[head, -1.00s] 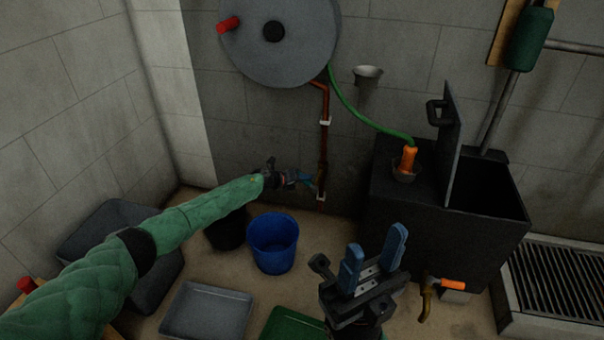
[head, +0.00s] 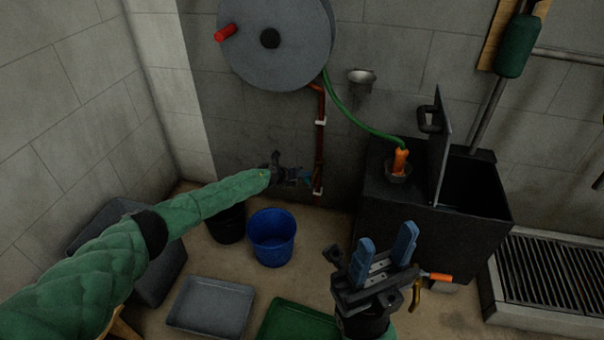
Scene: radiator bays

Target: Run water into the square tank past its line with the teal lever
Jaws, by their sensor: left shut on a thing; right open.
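The dark square tank (head: 430,228) stands right of centre with its lid raised and its inside in shadow. I cannot make out a line or the water level. A green hose (head: 352,118) runs from the wall reel to an orange nozzle (head: 399,162) in a holder on the tank's top. My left gripper (head: 290,177) is at the foot of the copper pipe (head: 319,150), shut on a small teal part there, likely the teal lever, mostly hidden by the gripper. My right gripper (head: 388,250) is open and empty in front of the tank, its blue fingers pointing up.
A blue bucket (head: 271,238), a dark bucket (head: 228,225), a grey tray (head: 211,306) and a green tray (head: 298,322) are on the floor. An orange-handled tap (head: 437,277) is low on the tank. A floor grate (head: 560,275) lies right.

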